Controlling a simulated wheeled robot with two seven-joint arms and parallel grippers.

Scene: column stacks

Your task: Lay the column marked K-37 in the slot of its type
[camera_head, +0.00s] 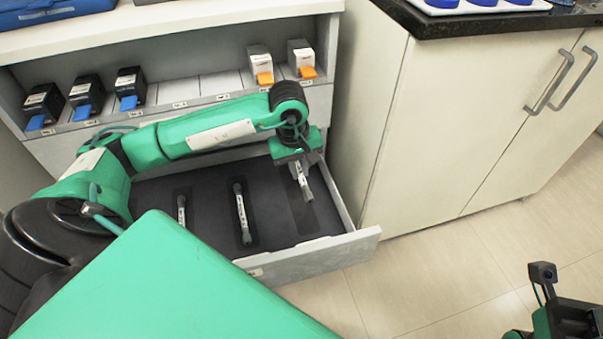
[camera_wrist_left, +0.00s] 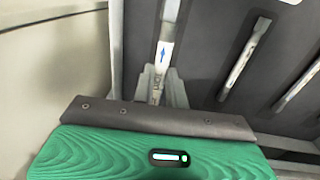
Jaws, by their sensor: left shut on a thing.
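My left gripper (camera_head: 299,169) is shut on a slim metal column (camera_head: 304,188) with a pale label, over the rightmost slot (camera_head: 307,213) of an open drawer. In the left wrist view the held column (camera_wrist_left: 164,52) shows a blue arrow on its label and runs away from the jaws (camera_wrist_left: 157,88). Whether it touches the slot floor I cannot tell. Two similar columns lie in the drawer's other slots, a middle one (camera_head: 242,212) and a left one (camera_head: 182,209). No column marking is readable. Part of my right arm's end (camera_head: 568,318) shows at lower right; its fingers are hidden.
The drawer's front wall (camera_head: 318,249) and right side bound the dark liner. A cream cabinet (camera_head: 440,130) stands close to the right. Above, a shelf holds black boxes with blue tabs (camera_head: 86,93) and white boxes with orange tabs (camera_head: 260,62). Floor at the right is clear.

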